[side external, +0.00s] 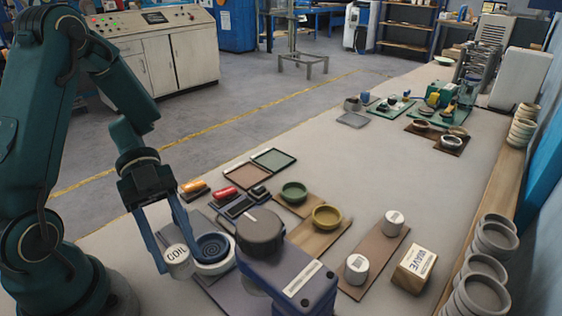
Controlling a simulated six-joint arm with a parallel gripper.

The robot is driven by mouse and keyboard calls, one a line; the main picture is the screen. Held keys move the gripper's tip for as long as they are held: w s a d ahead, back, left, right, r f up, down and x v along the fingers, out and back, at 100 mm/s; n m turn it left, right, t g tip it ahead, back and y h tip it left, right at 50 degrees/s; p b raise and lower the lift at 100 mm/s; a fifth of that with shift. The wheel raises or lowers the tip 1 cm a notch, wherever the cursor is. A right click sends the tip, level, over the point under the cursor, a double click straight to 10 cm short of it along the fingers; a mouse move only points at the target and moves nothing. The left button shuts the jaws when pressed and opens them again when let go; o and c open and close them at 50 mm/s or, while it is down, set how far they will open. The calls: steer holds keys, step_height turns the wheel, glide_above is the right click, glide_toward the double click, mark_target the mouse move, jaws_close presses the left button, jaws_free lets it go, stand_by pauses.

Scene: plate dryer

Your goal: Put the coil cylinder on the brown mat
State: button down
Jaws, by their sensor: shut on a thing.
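The coil cylinder (178,262) is pale with a dark COIL label on its top. My gripper (176,248) points down and its fingers are shut on the cylinder's sides. Whether the cylinder touches the surface below it cannot be told from this view. A long brown mat (373,246) lies to the right. One pale cylinder (393,222) stands near its far end and another (357,268) near its front. Bare mat shows between them.
A white ring with a blue spiral centre (212,248) is just right of the coil cylinder. A dark blue machine with a round head (260,230) stands between my gripper and the mat. A WAVE box (414,267) and stacked bowls (490,240) are farther right.

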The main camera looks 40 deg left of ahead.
steer(key=s+v, duration=0.1)
steer(key=v, duration=0.6)
steer(key=w+d+n+t+y, duration=0.1)
steer(key=w+d+n+t, duration=0.3)
steer(key=w, duration=0.8)
steer(key=w+d+n+t+y, duration=0.1)
steer(key=w+n+t, duration=0.5)
steer(key=w, duration=0.7)
steer(key=m, duration=0.1)
glide_above(366, 251)
steer(key=shift+g, duration=0.4)
step_height(366, 251, down, 5)
steer(key=shift+a+f, duration=0.15)
steer(key=shift+f, duration=0.25)
steer(key=shift+d+f, duration=0.2)
steer(key=shift+f, duration=1.8)
steer(key=shift+f, duration=0.15)
